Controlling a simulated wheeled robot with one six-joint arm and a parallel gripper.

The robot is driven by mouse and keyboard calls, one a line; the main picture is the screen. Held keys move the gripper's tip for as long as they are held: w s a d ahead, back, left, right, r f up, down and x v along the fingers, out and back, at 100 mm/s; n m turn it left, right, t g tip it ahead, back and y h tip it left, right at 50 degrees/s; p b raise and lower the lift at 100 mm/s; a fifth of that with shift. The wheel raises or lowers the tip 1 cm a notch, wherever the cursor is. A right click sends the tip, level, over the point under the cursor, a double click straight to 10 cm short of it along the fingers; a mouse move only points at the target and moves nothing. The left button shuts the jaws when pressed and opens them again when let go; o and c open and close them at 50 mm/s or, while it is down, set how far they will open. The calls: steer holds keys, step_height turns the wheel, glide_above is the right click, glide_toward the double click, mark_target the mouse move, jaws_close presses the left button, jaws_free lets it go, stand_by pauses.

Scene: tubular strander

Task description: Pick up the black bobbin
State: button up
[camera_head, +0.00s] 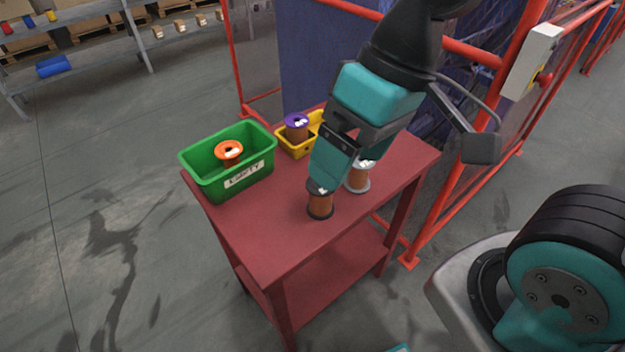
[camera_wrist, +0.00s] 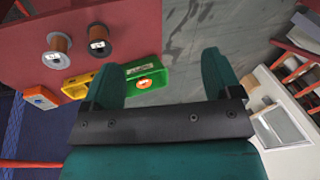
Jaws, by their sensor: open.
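The black bobbin (camera_head: 320,205), with a dark flange and copper-brown winding, stands upright on the red table near its front. Its top is partly hidden by my gripper's finger in the head view. My gripper (camera_head: 346,165) is open and empty, pointing down above the table by the bobbin. In the wrist view the black bobbin (camera_wrist: 98,36) stands up and left of the left finger, outside the gap between the fingers (camera_wrist: 160,75). I cannot tell the exact height of the fingers above it.
A grey-flanged bobbin (camera_head: 359,181) stands close beside it. A green bin (camera_head: 205,182) holds an orange bobbin (camera_head: 229,152); a yellow bin (camera_head: 287,148) holds a purple bobbin (camera_head: 297,128). Red fence posts (camera_head: 480,135) stand behind the table. The table's front left (camera_head: 255,225) is clear.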

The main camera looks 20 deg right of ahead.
steer(key=shift+o, duration=1)
steer(key=w+d+f+m+h, duration=0.1)
steer(key=w+f+m, duration=0.1)
steer(key=w+m, duration=0.4)
steer(key=shift+w+f, duration=0.35)
steer(key=shift+w, duration=0.75)
steer(key=m+h, duration=0.3)
steer(key=m, duration=0.6)
glide_above(321, 196)
steer(key=w, duration=0.3)
step_height(321, 196, down, 6)
steer(key=shift+d+f+p, duration=0.2)
steer(key=shift+f+p, duration=0.5)
steer(key=shift+f, duration=2.25)
steer(key=shift+d+f+p, duration=0.25)
steer(key=shift+f+p, duration=0.4)
steer(key=shift+f, duration=2.25)
steer(key=shift+d+f+p, duration=0.2)
steer(key=shift+f+p, duration=0.5)
steer(key=shift+f, duration=2.25)
steer(key=shift+c, duration=0.5)
steer(key=c, duration=1.3)
steer(key=shift+o, duration=0.2)
steer(key=shift+w+r, duration=0.1)
steer(key=shift+r, duration=0.05)
